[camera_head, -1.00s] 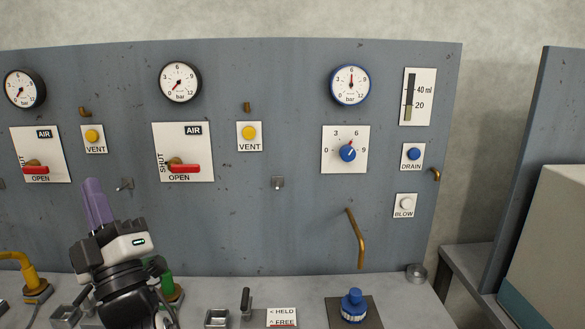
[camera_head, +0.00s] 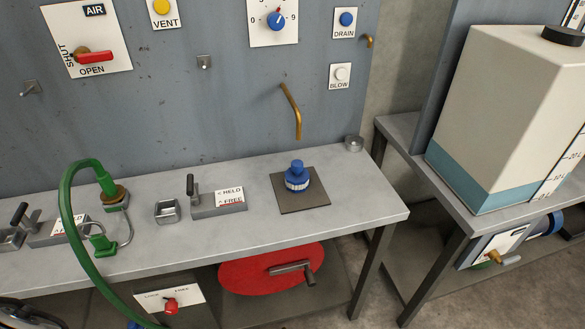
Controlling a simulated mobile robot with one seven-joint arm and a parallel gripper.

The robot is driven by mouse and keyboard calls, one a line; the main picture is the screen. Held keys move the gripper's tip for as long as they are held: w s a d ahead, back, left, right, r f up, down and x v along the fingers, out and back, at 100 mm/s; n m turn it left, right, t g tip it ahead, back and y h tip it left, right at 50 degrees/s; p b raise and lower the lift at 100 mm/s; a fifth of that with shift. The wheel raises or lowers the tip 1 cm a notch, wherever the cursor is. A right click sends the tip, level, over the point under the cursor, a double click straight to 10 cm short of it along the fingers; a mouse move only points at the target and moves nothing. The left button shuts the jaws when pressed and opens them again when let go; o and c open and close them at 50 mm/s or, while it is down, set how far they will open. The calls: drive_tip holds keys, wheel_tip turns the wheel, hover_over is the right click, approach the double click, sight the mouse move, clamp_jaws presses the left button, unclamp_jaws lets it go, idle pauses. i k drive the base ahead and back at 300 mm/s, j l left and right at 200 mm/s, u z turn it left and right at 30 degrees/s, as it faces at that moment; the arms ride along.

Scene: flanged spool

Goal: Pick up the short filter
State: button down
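I see nothing that I can surely name as the short filter. A blue knobbed piece with a pale ribbed band (camera_head: 297,178) stands upright on a dark square plate (camera_head: 312,204) on the grey bench; I cannot tell whether it is a filter. My gripper is out of view. A dark rounded part at the lower left corner may be mine, but it shows no fingers.
A green hose (camera_head: 68,215) loops over the bench's left part (camera_head: 245,239). A small square metal cup (camera_head: 167,211) and a lever block (camera_head: 218,208) stand on the bench. A red wheel (camera_head: 245,276) is below. A large cream tank (camera_head: 500,110) stands right.

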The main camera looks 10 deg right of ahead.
sight(297, 177)
drive_tip(key=i+l, duration=0.1)
drive_tip(key=l, duration=0.4)
drive_tip(key=i+l, duration=0.1)
drive_tip(key=l, duration=0.45)
drive_tip(key=i+l+u, duration=0.1)
drive_tip(key=l, duration=0.4)
drive_tip(key=i+l, duration=0.1)
drive_tip(key=l, duration=0.45)
